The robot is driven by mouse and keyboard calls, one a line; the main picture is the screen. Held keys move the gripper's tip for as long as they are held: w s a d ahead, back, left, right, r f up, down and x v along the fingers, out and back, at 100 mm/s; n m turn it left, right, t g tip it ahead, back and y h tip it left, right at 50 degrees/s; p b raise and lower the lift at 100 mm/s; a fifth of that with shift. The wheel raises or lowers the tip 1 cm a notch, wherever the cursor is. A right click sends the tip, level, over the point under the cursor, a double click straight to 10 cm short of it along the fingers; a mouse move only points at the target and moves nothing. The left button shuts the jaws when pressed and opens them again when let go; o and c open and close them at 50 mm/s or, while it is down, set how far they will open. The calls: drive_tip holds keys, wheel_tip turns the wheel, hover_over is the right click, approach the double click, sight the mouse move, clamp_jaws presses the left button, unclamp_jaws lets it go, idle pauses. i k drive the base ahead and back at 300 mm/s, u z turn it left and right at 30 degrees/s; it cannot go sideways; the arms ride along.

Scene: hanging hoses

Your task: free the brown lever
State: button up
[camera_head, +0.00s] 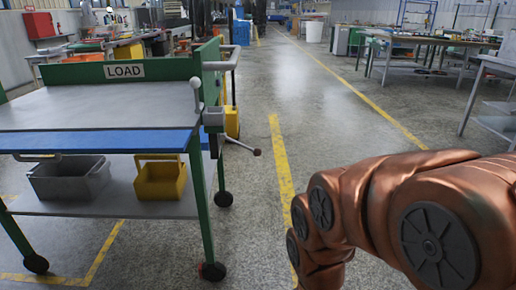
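A thin lever with a small brown knob (257,152) sticks out to the right from the side of the green cart, sloping slightly down. It starts near a small grey box (213,117) at the cart's front right corner. I see nothing lying over the part of the lever in view; its inner end is hidden by the cart. My copper arm comes in from the right and bends down to the bottom edge, well to the right of the lever. My gripper is out of the picture.
The green cart (204,200) on black casters bears a LOAD sign. Its lower shelf holds a grey bin (70,182) and a yellow bin (161,182). A white-knobbed upright handle (196,83) stands above the grey box. The floor (250,210) between cart and arm is clear.

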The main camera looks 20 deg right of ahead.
sight(257, 152)
drive_tip(key=u, duration=0.15)
drive_tip(key=k, duration=0.85)
drive_tip(key=u, duration=1.1)
drive_tip(key=i, duration=0.5)
drive_tip(key=z, duration=0.05)
